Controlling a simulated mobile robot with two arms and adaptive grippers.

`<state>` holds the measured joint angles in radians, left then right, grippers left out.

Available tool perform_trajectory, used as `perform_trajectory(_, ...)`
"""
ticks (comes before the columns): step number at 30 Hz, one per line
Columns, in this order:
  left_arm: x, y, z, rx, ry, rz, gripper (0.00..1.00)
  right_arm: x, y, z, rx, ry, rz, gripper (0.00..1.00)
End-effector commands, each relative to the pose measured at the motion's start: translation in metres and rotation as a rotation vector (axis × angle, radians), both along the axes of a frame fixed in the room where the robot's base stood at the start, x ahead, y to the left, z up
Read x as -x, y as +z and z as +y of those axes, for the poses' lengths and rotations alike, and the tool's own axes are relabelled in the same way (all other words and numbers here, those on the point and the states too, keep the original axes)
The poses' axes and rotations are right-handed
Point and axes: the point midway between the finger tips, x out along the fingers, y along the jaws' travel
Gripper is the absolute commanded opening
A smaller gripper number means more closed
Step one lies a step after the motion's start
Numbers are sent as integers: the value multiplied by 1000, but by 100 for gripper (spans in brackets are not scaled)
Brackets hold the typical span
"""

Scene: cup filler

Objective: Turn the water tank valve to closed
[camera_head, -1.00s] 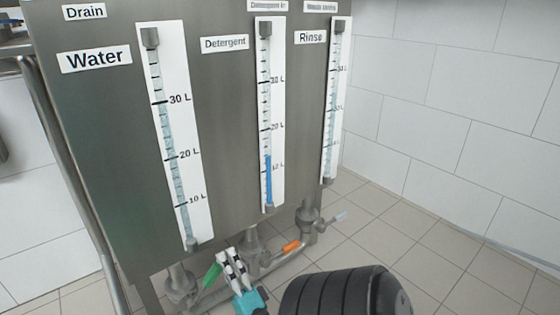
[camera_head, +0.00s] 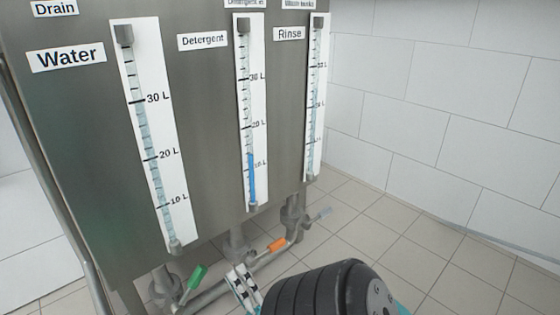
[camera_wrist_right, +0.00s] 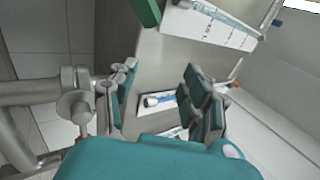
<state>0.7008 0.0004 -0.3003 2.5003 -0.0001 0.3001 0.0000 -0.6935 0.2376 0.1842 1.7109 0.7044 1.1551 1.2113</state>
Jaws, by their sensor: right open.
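The water valve's green handle (camera_head: 196,279) is at the bottom of the head view, below the tank marked Water (camera_head: 66,57). It slants up to the right from its grey valve body (camera_head: 166,286). My right gripper (camera_head: 243,283) is to the right of the handle and apart from it in that view, partly hidden behind my own arm. In the right wrist view, my right gripper (camera_wrist_right: 160,92) has its two teal fingers wide apart, with nothing held between them. A green handle (camera_wrist_right: 147,11) shows at the top edge there, beyond the fingers. My left gripper is out of view.
An orange handle (camera_head: 277,244) and a pale handle (camera_head: 322,214) sit on valves farther right. A grey pipe (camera_head: 214,291) runs under the tanks. In the wrist view, grey piping (camera_wrist_right: 35,92) is close to the left finger. Tiled floor (camera_head: 400,245) to the right is clear.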

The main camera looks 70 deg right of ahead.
Motion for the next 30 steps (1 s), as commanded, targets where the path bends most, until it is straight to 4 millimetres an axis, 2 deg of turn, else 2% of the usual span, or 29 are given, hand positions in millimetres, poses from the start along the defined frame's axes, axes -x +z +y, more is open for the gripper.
perform_trajectory(30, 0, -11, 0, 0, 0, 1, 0, 66, -30, 7, -1, 1, 2, 49)
